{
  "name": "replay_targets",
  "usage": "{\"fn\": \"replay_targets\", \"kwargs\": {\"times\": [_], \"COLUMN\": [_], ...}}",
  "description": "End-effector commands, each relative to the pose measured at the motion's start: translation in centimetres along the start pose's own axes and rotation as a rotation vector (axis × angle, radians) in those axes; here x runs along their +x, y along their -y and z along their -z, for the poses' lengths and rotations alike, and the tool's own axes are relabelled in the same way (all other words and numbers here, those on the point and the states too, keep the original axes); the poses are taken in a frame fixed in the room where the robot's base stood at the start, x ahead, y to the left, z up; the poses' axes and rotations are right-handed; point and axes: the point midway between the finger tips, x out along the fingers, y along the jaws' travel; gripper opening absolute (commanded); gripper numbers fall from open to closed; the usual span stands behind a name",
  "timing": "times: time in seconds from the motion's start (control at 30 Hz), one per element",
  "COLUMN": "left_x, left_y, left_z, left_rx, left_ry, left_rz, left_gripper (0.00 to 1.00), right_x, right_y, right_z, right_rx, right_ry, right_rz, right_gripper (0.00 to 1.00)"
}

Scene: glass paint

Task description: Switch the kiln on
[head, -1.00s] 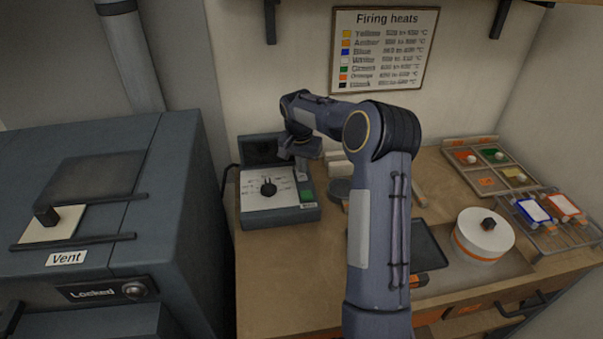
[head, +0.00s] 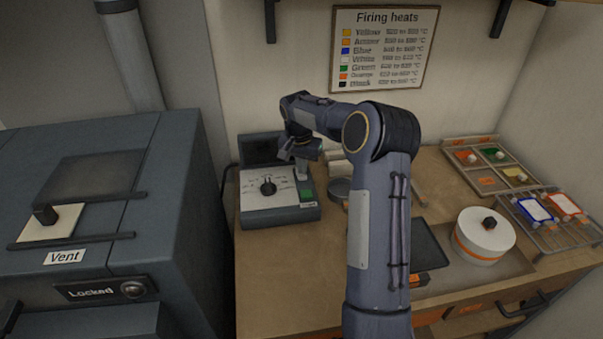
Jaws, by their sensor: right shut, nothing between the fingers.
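The control box (head: 278,210) stands on the bench beside the kiln, with a black dial (head: 267,187) on its pale sloped face. A green button (head: 306,188) sits at the right of that face. My right gripper (head: 302,175) is shut and empty, pointing down at the box's right side just above the green button. Whether the fingertips touch the box cannot be told. The kiln (head: 170,225) is the large grey body at left, with a "Locked" label (head: 92,291) on its front and a vent slider (head: 46,214) on top. My left gripper is not in view.
My right arm crosses the middle of the bench (head: 275,275). A white round pot with a lid (head: 483,235), a rack (head: 548,222) with framed tiles and a compartment tray (head: 488,165) are at right. A firing heats chart (head: 384,48) hangs on the wall.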

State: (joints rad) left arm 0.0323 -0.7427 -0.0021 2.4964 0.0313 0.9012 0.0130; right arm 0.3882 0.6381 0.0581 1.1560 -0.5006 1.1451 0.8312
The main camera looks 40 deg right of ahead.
Motion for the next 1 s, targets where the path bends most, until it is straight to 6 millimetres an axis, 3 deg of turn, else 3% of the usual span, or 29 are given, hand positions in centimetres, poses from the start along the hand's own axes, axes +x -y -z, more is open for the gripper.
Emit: {"fn": "replay_targets", "kwargs": {"times": [0.67,1.0], "left_x": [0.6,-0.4], "left_y": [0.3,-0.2], "left_z": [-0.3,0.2], "left_rx": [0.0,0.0], "left_ry": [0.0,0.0], "left_rz": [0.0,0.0], "left_gripper": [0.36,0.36], "right_x": [1.1,-0.5], "right_y": [0.0,0.0], "right_z": [-0.2,0.1], "right_rx": [0.0,0.0], "right_ry": [0.0,0.0], "right_rz": [0.0,0.0], "right_gripper": [0.0,0.0]}}
